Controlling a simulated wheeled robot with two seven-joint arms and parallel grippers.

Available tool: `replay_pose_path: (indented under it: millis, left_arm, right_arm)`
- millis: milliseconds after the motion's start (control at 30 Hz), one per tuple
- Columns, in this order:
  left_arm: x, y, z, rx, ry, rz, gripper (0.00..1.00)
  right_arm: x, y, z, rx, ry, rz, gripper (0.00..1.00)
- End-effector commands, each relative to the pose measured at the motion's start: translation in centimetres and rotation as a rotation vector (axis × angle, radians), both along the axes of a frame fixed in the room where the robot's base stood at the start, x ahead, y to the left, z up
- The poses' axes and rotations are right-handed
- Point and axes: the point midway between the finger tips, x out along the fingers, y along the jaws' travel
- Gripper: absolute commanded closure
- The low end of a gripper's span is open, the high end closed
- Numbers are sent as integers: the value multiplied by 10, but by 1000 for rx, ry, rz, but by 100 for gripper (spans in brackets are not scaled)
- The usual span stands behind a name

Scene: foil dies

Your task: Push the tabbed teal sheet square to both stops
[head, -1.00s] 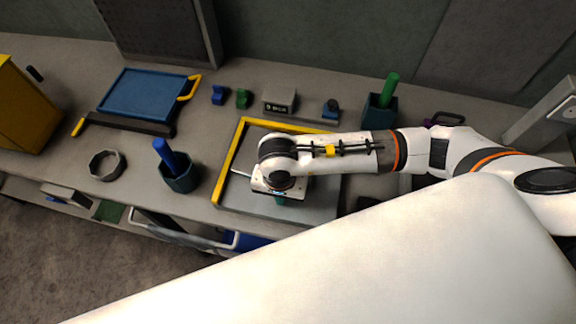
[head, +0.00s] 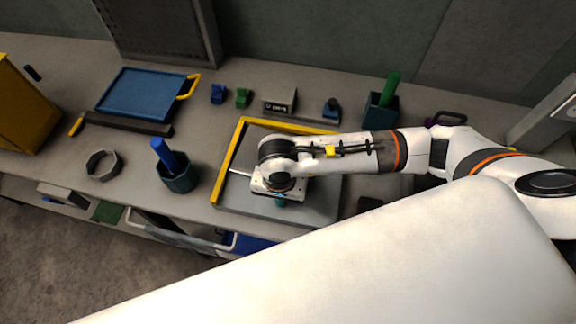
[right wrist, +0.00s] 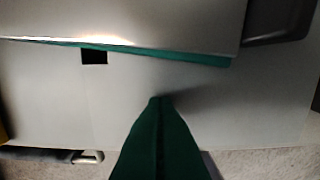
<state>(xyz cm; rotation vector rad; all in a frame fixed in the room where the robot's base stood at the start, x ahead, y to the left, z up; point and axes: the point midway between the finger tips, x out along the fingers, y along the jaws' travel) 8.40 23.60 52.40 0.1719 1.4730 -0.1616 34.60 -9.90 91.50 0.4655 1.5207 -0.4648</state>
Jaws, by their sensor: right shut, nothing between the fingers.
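The grey bed plate (head: 233,197) lies on the bench with a yellow stop along its left side (head: 226,165) and another along its back (head: 284,126). My right gripper (head: 280,201) is over the plate, away from both stops, its body hiding much of the middle. In the right wrist view its dark green fingers (right wrist: 160,98) are shut and empty. There the teal sheet (right wrist: 205,56) seems to show only as a thin strip under a grey panel, with a black square (right wrist: 93,56) beside it, perhaps its tab. Fingertip contact is unclear. My left gripper is out of view.
A teal cup with a blue handle (head: 176,176) and a grey ring (head: 103,166) stand left of the plate. A blue tray (head: 138,93) is farther left. Small blocks and a grey box (head: 280,101) stand behind. Another teal cup (head: 380,111) is behind my right arm.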

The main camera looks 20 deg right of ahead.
Motion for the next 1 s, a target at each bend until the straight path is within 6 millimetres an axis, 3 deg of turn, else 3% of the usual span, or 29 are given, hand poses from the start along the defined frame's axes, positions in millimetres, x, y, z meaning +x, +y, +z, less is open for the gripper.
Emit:
replay_pose_path:
  millis: [500,1000]
  left_arm:
    - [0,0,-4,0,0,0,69]
    - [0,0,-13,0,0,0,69]
  right_arm:
    - [0,-1,0,-1,0,-1,100]
    - [14,-10,-1,-1,-1,-1,100]
